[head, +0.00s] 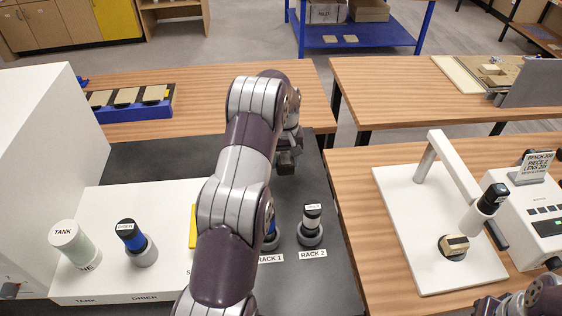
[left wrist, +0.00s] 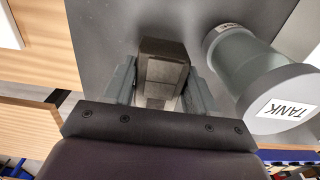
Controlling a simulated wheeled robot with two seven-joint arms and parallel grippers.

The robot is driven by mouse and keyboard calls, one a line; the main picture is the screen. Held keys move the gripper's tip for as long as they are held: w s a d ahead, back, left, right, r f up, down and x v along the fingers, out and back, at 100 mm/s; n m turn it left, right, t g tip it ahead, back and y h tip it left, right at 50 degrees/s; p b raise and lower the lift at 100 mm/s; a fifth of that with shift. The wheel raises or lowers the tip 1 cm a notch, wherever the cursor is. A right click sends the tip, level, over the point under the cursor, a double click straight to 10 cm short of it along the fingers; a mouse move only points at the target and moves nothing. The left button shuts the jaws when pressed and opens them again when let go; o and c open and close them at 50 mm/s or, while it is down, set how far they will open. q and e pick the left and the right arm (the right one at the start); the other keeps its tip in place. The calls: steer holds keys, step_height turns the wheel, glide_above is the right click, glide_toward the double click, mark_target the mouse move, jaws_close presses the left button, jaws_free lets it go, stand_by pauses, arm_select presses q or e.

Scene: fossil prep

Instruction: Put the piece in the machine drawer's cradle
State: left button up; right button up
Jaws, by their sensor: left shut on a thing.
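My left gripper (head: 287,158) hangs over the dark grey mat (head: 150,155), past the bend of my arm. It is shut on a dark block (head: 286,164). In the left wrist view the block (left wrist: 163,68) sits between the two fingers of the left gripper (left wrist: 160,90), its brownish end facing the camera. I cannot tell from the head view how high it is above the mat. A large white housing (head: 40,150) stands at the left. I cannot make out a drawer or cradle; my arm hides part of the bench. Only part of my right arm shows, at the lower right corner.
A grey canister marked TANK (left wrist: 285,103) stands close beside the gripper. Labelled cylinders stand on a white board (head: 110,210) and in rack holders (head: 310,235). A blue tray (head: 150,112) lies behind.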

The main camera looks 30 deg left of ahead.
mark_target(285, 168)
arm_select(q)
steer(key=shift+w+a+f, duration=0.15)
steer(key=shift+w+a, duration=0.05)
steer(key=shift+a, duration=0.05)
steer(key=f+p, duration=0.2)
steer(key=f, duration=0.1)
steer(key=shift+s+d+f, duration=0.15)
steer(key=shift+s+d, duration=0.05)
steer(key=shift+d, duration=0.15)
steer(key=shift+w+a+f, duration=0.15)
steer(key=shift+a+f, duration=0.1)
steer(key=shift+f, duration=0.1)
steer(key=o, duration=1.1)
steer(key=shift+f, duration=0.1)
steer(key=shift+o, duration=0.9)
steer(key=shift+d+r, duration=0.15)
steer(key=shift+r, duration=0.1)
arm_select(e)
steer(key=shift+s+d+r, duration=0.15)
steer(key=shift+d+r, duration=0.1)
steer(key=shift+r, duration=0.35)
steer(key=shift+s+d+r, duration=0.1)
steer(key=shift+d+r, duration=0.1)
steer(key=shift+r, duration=0.4)
